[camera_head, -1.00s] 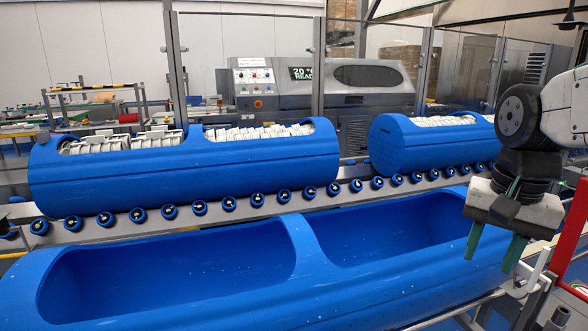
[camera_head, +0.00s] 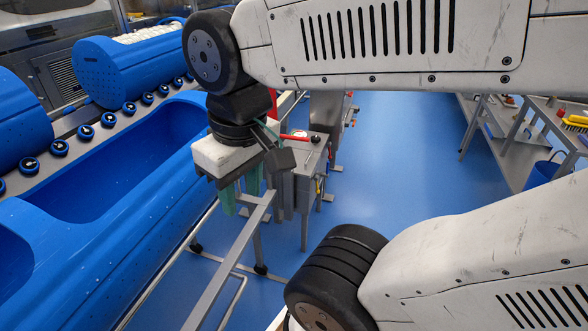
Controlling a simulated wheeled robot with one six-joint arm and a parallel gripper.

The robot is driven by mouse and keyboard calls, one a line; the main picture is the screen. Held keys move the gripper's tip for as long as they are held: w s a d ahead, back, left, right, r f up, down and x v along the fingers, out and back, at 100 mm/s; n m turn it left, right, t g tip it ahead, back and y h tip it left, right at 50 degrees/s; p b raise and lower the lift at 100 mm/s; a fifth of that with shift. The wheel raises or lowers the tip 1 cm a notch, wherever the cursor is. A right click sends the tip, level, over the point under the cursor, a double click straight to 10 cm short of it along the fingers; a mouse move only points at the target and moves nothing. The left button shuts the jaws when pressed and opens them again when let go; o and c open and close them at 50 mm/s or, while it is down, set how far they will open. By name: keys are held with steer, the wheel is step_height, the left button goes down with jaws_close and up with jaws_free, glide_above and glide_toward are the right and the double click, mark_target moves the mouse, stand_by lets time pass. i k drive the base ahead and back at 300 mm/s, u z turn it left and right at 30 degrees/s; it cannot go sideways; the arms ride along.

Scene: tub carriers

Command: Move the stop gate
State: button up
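My gripper (camera_head: 241,200) hangs at the centre left with its green fingers pointing down and a gap between them. It is open, and nothing shows between the fingers. Behind it, a red bar (camera_head: 294,138) with a dark end lies over a grey metal stand. A red upright part (camera_head: 274,106) shows just behind my wrist. I cannot tell for sure which of these belongs to the stop gate. My wrist and gripper hide part of this area.
A large open blue tub (camera_head: 150,215) lies at left, beside a metal rail (camera_head: 232,262). A blue carrier (camera_head: 125,72) with white items rests by a roller row (camera_head: 108,119). Blue floor is clear at centre right. Work tables (camera_head: 500,125) stand at right.

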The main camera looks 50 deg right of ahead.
mark_target(273, 113)
steer(key=z, duration=0.5)
steer(key=k, duration=1.25)
steer(key=z, duration=1.15)
steer(key=i, duration=1.75)
steer(key=u, duration=1.9)
steer(key=k, duration=0.6)
steer(key=z, duration=0.35)
steer(key=i, duration=0.25)
